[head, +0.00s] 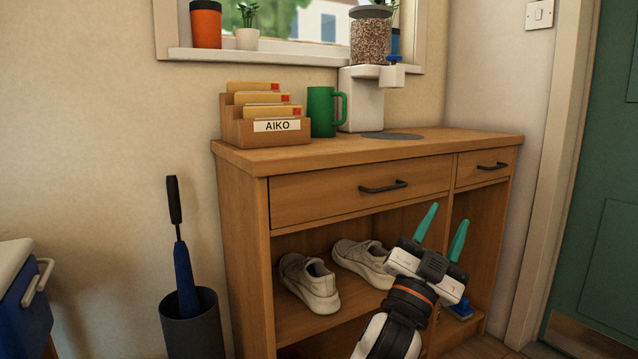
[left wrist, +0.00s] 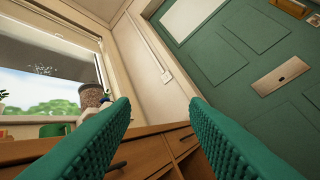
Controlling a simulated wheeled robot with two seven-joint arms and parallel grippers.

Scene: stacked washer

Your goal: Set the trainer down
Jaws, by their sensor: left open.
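Two pale grey-white trainers stand on the upper shelf of the wooden cabinet (head: 240,210) in the head view. One trainer (head: 308,283) is at the left, nearer the front edge. The other trainer (head: 358,258) is to its right and further back, partly hidden by my left arm. My left gripper (head: 450,214) is open and empty, in front of the cabinet to the right of both trainers, its teal fingers pointing up. In the left wrist view, nothing is between the fingers (left wrist: 159,100) and no trainer shows. My right gripper is not in view.
On the cabinet top are a letter holder marked AIKO (head: 265,130), a green mug (head: 321,112) and a white dispenser (head: 361,100). A dark umbrella stand (head: 192,325) is left of the cabinet. A green door (head: 605,190) is at the right.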

